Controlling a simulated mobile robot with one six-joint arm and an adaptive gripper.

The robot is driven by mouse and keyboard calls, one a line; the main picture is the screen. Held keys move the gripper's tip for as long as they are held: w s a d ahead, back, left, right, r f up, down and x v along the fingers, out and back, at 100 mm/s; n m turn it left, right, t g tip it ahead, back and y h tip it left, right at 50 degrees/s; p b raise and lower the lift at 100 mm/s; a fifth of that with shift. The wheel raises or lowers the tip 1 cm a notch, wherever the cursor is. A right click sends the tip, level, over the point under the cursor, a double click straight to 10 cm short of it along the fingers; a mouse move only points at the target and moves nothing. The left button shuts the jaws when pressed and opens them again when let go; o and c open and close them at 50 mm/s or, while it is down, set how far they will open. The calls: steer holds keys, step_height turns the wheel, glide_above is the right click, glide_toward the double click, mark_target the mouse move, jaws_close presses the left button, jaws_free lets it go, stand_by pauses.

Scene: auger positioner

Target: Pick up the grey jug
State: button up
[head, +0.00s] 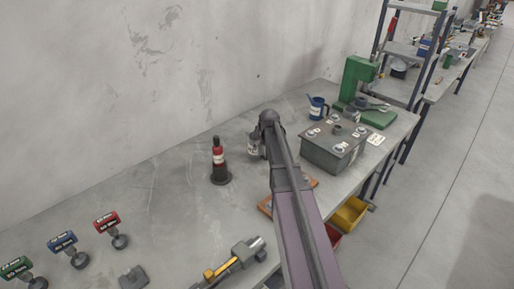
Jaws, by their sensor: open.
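I cannot pick out a grey jug with certainty in the head view. The one clear jug shape is a dark blue mug (318,108) with a pale label, upright at the back of the bench, left of the green press. My gripper (254,147) points down at the end of my arm, over the middle of the bench, right of a black and red bottle-like item (218,160). It is open; its fingertips are small and hard to make out. My arm hides part of the bench behind and below it.
A grey box-like battery (335,148) stands right of my arm, with a green press (361,85) behind it. Several colour-labelled stands (108,225) and a yellow-grey tool (234,262) lie at the front left. The bench's left middle (150,185) is clear.

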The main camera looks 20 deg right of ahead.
jaws_close()
stand_by(0.3)
steer(key=shift+r, duration=0.2)
step_height(320, 180, up, 10)
steer(key=p, duration=1)
steer(key=shift+f, duration=0.2)
steer(key=shift+r, duration=0.1)
stand_by(0.6)
step_height(320, 180, up, 8)
steer(key=p, duration=0.8)
steer(key=shift+a, duration=0.1)
